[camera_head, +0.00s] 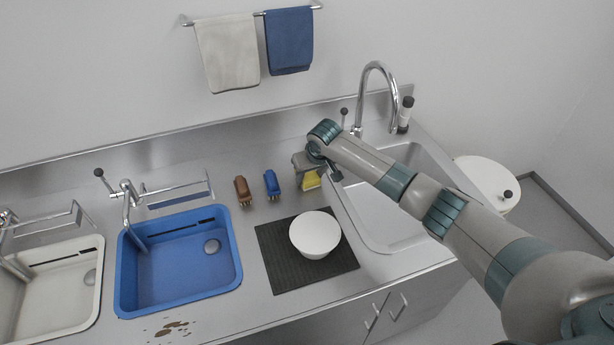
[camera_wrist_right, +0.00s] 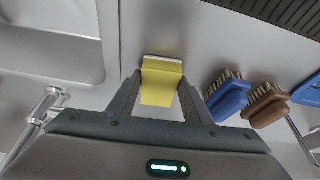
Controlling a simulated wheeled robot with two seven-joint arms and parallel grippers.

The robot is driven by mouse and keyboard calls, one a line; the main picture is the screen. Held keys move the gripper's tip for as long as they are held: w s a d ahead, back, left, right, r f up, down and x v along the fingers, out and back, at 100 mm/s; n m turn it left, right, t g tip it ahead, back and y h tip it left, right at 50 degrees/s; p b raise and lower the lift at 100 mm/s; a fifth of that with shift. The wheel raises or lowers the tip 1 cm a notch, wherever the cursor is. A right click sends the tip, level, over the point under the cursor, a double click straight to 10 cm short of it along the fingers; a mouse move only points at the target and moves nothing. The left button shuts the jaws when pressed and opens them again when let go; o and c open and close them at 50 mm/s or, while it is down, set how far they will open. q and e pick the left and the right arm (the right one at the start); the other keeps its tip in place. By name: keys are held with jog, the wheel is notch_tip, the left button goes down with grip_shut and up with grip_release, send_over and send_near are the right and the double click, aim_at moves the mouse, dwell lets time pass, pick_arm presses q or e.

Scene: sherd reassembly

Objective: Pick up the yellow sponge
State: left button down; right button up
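The yellow sponge (camera_head: 311,181) is at the back of the steel counter, left of the right-hand sink, partly hidden under my right gripper (camera_head: 316,167). In the right wrist view the yellow sponge (camera_wrist_right: 161,84) lies between the two fingers of my right gripper (camera_wrist_right: 161,82), with a pale strip along its far edge. The fingertips are apart, one on each side of the sponge and very close to its edges. I cannot tell whether they press on it. My left gripper is not in view.
A blue brush (camera_head: 272,184) and a brown brush (camera_head: 243,190) stand left of the sponge. In front, a white bowl (camera_head: 315,234) sits on a black mat (camera_head: 283,272). A tall faucet (camera_head: 376,68) rises behind the right sink (camera_head: 372,216). A blue basin (camera_head: 172,276) lies left.

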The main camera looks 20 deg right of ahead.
aim_at(312, 177)
jog(key=c, duration=0.4)
jog(key=shift+r+b, duration=0.3)
jog(key=shift+r, duration=0.2)
jog(key=r+b, duration=0.1)
jog(key=r, duration=0.2)
jog(key=shift+s+d+b, duration=0.1)
jog(key=shift+d+b, duration=0.25)
jog(key=shift+d, duration=0.05)
jog(key=shift+s+d+r+b, duration=0.55)
jog(key=shift+s+d+r, duration=0.5)
jog(key=shift+d, duration=0.5)
jog(key=shift+s+d+r+b, duration=0.55)
jog(key=shift+s+d+r, duration=0.3)
jog(key=shift+d+r, duration=0.6)
jog(key=shift+s+d+r+b, duration=0.55)
jog(key=shift+s+d+r, duration=0.45)
jog(key=shift+d, duration=0.7)
jog(key=shift+o, duration=0.5)
jog(key=shift+w, duration=0.1)
